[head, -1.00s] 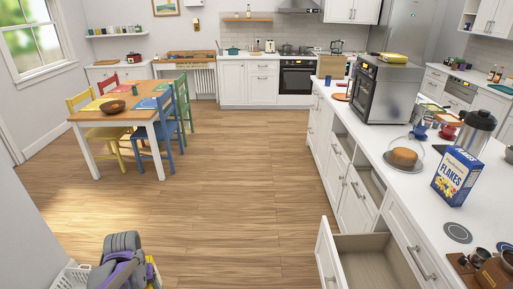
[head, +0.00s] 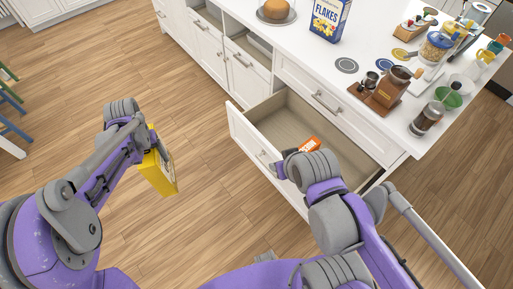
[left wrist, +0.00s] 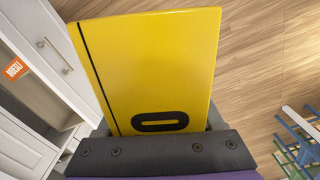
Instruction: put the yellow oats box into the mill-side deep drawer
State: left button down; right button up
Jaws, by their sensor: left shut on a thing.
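The yellow oats box (head: 159,175) hangs above the wooden floor, left of the open drawer. My left gripper (head: 148,150) is shut on it; its yellow face also fills the middle of the left wrist view (left wrist: 150,60). The deep drawer (head: 246,127) is pulled out from the white counter, below the coffee mill (head: 392,88). An orange box (head: 310,144) lies inside it, partly hidden by my right arm. My right gripper (head: 279,170) is by the drawer's front panel; its fingers are too small and covered to tell open from shut.
Open floor lies between the oats box and the drawer. Chairs (head: 12,122) stand at the far left.

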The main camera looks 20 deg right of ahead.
aim_at(277, 139)
jog(key=i+j+z, duration=0.15)
jog(key=z, duration=0.25)
jog(key=i+j+z, duration=0.2)
jog(key=z, duration=0.25)
jog(key=i+j+z, duration=0.15)
jog(key=z, duration=0.25)
jog(key=j+z, duration=0.4)
jog(key=i+j+z, duration=0.1)
jog(key=j+z, duration=0.2)
jog(key=z, duration=0.15)
jog(key=i+j+z, duration=0.1)
jog(key=j+z, duration=1.15)
